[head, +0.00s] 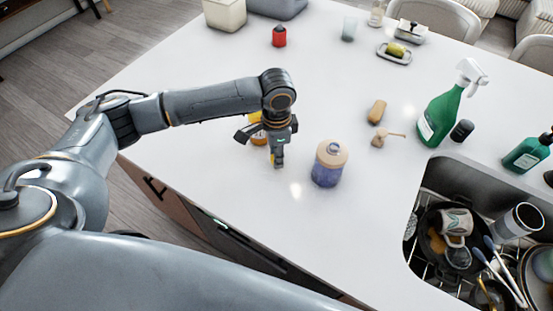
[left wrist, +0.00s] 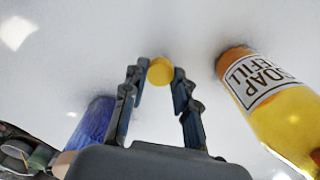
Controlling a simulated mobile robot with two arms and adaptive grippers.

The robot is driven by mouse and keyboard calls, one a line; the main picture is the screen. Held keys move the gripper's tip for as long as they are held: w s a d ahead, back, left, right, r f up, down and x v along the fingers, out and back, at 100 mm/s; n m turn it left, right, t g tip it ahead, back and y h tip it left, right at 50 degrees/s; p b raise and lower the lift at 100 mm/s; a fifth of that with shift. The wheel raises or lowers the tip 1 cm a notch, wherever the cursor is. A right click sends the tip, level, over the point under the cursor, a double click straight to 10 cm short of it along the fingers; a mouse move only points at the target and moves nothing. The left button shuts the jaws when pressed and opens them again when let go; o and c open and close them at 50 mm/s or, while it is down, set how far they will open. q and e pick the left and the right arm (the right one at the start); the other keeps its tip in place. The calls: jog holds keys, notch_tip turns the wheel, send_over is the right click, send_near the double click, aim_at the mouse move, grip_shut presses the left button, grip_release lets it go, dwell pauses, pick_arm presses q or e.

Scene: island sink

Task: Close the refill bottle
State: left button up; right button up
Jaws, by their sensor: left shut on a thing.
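The refill bottle (head: 257,136), yellow-orange, stands on the white counter, mostly hidden behind my left gripper in the head view. In the left wrist view the bottle (left wrist: 262,90) is at the right, with a "SOAP REFILL" label; its lower right end is cut off by the frame. My left gripper (head: 278,161) points down beside the bottle, low over the counter. In the wrist view its fingertips (left wrist: 160,75) are shut on a small round yellow cap (left wrist: 160,70). The cap is apart from the bottle. My right gripper is not in view.
A blue-purple dispenser with a tan top (head: 328,168) stands close right of my left gripper. A brush (head: 386,138), sponge (head: 377,111) and green spray bottle (head: 440,116) are farther right, near the full sink (head: 424,180).

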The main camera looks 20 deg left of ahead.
pick_arm(q)
jog(key=s+d+r+b, duration=0.2)
jog(key=s+d+r, duration=0.3)
jog(key=s+r, duration=0.5)
jog(key=s, duration=0.3)
jog(key=shift+r, duration=0.3)
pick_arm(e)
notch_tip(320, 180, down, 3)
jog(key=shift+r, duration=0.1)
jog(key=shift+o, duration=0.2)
